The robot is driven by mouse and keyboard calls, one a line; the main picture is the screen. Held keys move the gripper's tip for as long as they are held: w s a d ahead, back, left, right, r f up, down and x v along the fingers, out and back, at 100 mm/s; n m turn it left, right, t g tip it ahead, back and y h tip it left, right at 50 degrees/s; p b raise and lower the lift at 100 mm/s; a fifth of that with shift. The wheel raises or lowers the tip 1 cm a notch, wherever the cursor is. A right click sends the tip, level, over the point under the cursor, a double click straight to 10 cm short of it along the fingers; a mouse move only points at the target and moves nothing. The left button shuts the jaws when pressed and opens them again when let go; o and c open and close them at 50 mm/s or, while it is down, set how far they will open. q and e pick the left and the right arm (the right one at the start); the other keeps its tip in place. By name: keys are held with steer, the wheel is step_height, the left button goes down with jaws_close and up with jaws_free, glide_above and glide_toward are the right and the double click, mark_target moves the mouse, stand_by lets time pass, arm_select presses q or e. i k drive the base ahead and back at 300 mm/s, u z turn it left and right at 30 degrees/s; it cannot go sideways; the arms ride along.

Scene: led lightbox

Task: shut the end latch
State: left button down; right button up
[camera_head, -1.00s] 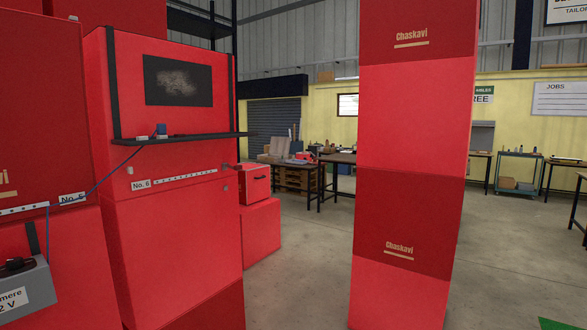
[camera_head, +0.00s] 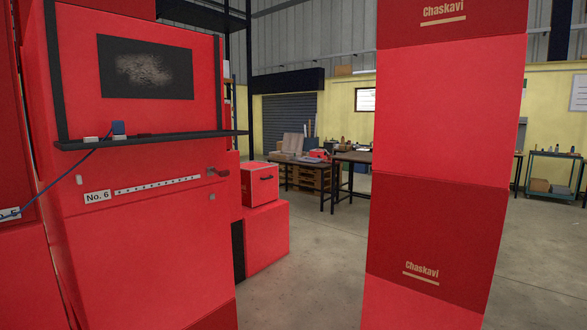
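A red cabinet marked No. 6 (camera_head: 97,197) stands at the left. A small dark red latch-like part (camera_head: 218,172) sits at the right end of its perforated strip (camera_head: 158,185). A small grey fitting (camera_head: 212,198) lies just below it. I cannot tell whether that part is the end latch, or whether it is open or shut. Neither of my grippers is in view.
A black shelf (camera_head: 150,141) juts from the cabinet, with a blue plug and cable (camera_head: 118,128) on it. A tall red column (camera_head: 440,120) stands right of centre. Bare floor (camera_head: 320,270) lies between them. A red toolbox (camera_head: 260,184) sits behind.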

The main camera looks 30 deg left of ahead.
mark_target(225, 174)
steer(key=z, duration=0.05)
steer(key=i, duration=1.05)
steer(key=u, duration=0.25)
